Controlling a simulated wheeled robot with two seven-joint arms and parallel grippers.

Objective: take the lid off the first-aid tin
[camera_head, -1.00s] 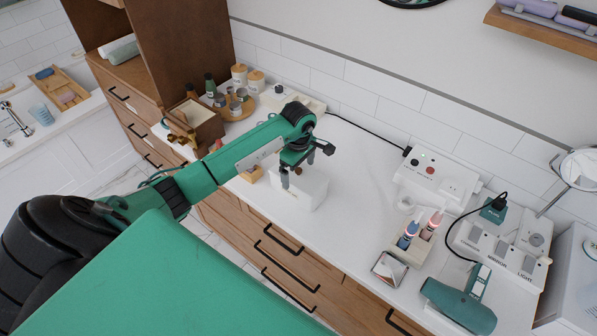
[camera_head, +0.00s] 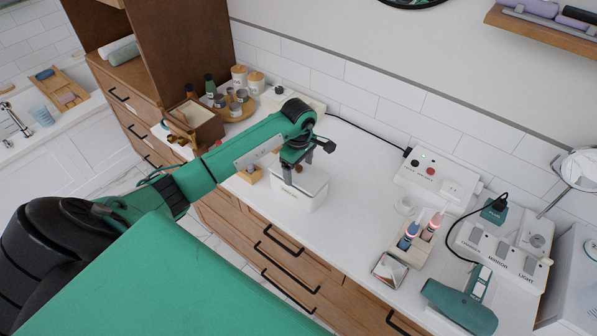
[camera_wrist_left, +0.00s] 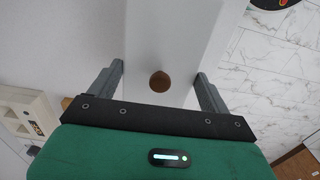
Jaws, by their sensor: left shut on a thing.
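The white first-aid tin (camera_head: 302,203) stands on the white counter near its front edge, in the middle of the head view. My left gripper (camera_head: 299,172) is over it, pointing down, shut on the white lid. In the left wrist view the pale lid (camera_wrist_left: 178,35) with its round brown knob (camera_wrist_left: 159,81) lies between the two fingers (camera_wrist_left: 160,88), one at each side. In the head view the fingers and wrist partly hide the lid, and a darker rim line shows near the tin's top. The inside of the tin is hidden. My right gripper is not in view.
A wooden box (camera_head: 205,127) and a round tray of jars (camera_head: 236,108) stand to the left. Counter between is clear.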

